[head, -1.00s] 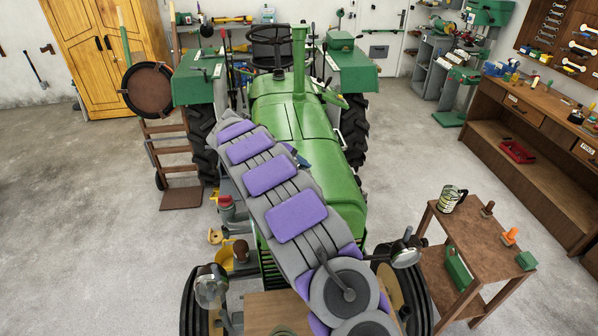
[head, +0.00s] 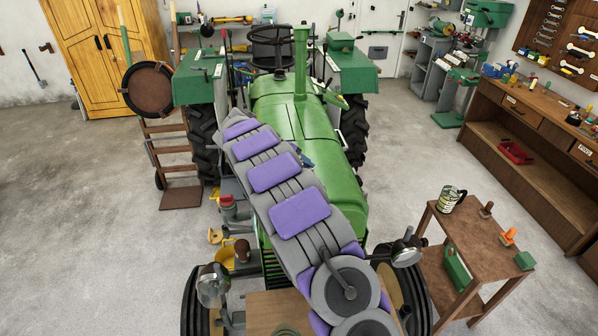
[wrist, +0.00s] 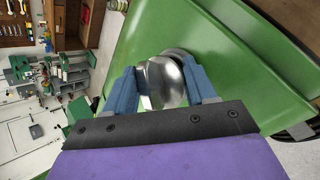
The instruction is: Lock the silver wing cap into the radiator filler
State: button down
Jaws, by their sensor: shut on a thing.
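My gripper (wrist: 165,92) shows in the wrist view with its two blue fingers shut on the silver wing cap (wrist: 164,78). The cap lies between the fingers, in front of the green tractor hood (wrist: 235,70). A round metal rim (wrist: 176,53) shows just behind the cap; I cannot tell whether it is the radiator filler or part of the cap, nor whether the cap is seated. In the head view my arm lies over the hood (head: 335,165) and hides the cap and the filler. Only a small blue bit of the gripper (head: 306,162) shows beside the arm.
A wooden side table (head: 475,225) with a striped mug (head: 447,199) and small items stands right of the tractor. A headlamp (head: 407,251) sits at the tractor's front right, another (head: 212,285) at front left. The exhaust pipe (head: 299,65) rises from the hood.

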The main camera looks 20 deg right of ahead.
jog(key=shift+s+d, duration=0.1)
jog(key=shift+d, duration=0.35)
jog(key=shift+d+f, duration=0.1)
jog(key=shift+d, duration=0.55)
jog(key=shift+w+a, duration=0.2)
jog(key=shift+a, duration=0.8)
jog(key=shift+s, duration=0.1)
jog(key=shift+s+d, duration=0.1)
jog(key=shift+d, duration=0.2)
jog(key=shift+d+f, duration=0.25)
jog(key=shift+r, duration=0.3)
